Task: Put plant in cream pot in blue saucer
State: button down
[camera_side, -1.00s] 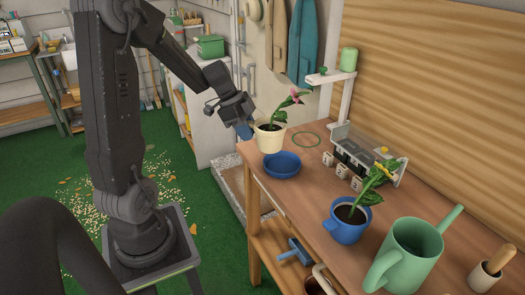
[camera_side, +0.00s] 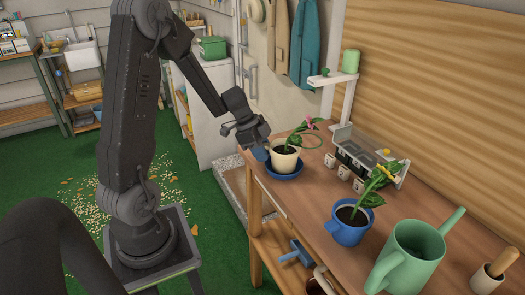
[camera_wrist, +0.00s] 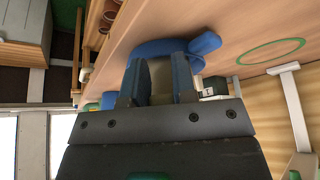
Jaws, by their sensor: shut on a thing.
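The cream pot (camera_side: 285,162) holds a leafy plant (camera_side: 299,135) with a pink flower and stands upright. My gripper (camera_side: 268,152) is shut on the left side of the pot's rim in the side view. The pot's base is inside the outline of the blue saucer (camera_side: 297,174), whose rim shows around it. I cannot tell whether the base touches the saucer. In the wrist view, part of the cream pot (camera_wrist: 160,76) shows between the blue fingers, with blue shapes behind it.
A blue pot (camera_side: 347,233) with a yellow-flowered plant and a green watering can (camera_side: 405,257) stand to the right. A green ring (camera_side: 312,141) lies behind the pot. A planter box with small labelled blocks stands at the back. The bench's left edge is close to the saucer.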

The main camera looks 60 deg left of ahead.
jog(key=c, duration=0.9)
grip_release()
jog(key=shift+c, duration=0.2)
jog(key=v, duration=1.2)
jog(key=s+d+r+n+y, duration=0.1)
jog(key=s+d+r+n, duration=0.1)
jog(key=d, duration=0.5)
jog(key=s+d+r+n+t+y, duration=0.1)
jog(key=s+d+r+n, duration=0.1)
jog(key=s+d+n, duration=0.2)
jog(key=s+d+r+n+y, duration=0.1)
jog(key=s+d, duration=0.4)
jog(key=d, duration=0.6)
jog(key=shift+s+r+n+t+y, duration=0.2)
jog(key=shift+r+n+t+y, duration=0.15)
jog(key=shift+r+n, duration=0.5)
jog(key=shift+f, duration=0.2)
